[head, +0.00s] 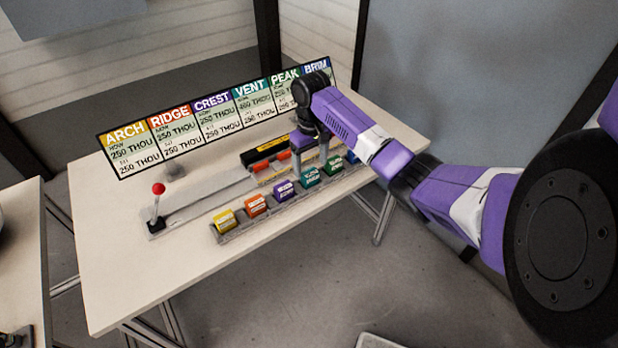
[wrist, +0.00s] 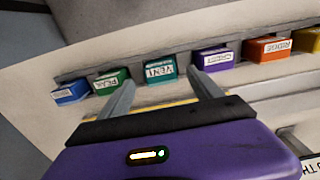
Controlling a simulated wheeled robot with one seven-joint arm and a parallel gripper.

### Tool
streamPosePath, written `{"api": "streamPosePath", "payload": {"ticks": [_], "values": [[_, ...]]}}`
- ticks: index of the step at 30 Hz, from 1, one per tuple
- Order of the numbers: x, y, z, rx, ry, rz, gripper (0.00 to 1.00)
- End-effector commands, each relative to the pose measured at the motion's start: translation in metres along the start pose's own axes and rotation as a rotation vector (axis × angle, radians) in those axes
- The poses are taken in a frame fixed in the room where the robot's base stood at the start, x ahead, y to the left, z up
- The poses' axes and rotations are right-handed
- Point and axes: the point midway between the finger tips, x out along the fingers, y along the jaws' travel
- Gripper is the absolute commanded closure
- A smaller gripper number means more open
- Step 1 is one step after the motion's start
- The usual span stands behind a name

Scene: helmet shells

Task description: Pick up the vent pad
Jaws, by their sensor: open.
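The vent pad is a teal block with a white label reading VENT. It sits in the rack row between the green and purple blocks. In the wrist view the vent pad (wrist: 160,68) lies just beyond and between my fingertips. In the head view the vent pad (head: 311,177) is partly behind or below my fingers. My gripper (head: 311,160) is pointed down over the row with its fingers apart. In the wrist view my gripper (wrist: 163,83) is open, with nothing held. I cannot tell whether a finger touches the pad.
Close neighbours are the purple crest block (wrist: 213,60) and green peak block (wrist: 111,82). Orange (head: 256,204), yellow (head: 225,221) and blue (wrist: 71,92) blocks share the rack (head: 240,234). A sign board (head: 185,137) stands behind. A red-knobbed lever (head: 158,188) is at left. The table front is clear.

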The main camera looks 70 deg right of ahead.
Motion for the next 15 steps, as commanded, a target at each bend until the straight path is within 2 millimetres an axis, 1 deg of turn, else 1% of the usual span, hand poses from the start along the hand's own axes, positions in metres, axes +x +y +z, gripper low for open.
{"api": "streamPosePath", "payload": {"ticks": [6,9,15], "values": [[0.030,-0.001,-0.002,0.001,-0.003,0.001,0.25],[0.040,-0.001,-0.003,0.000,-0.001,0.001,0.25],[0.043,-0.002,-0.003,0.000,0.002,0.000,0.25]]}}
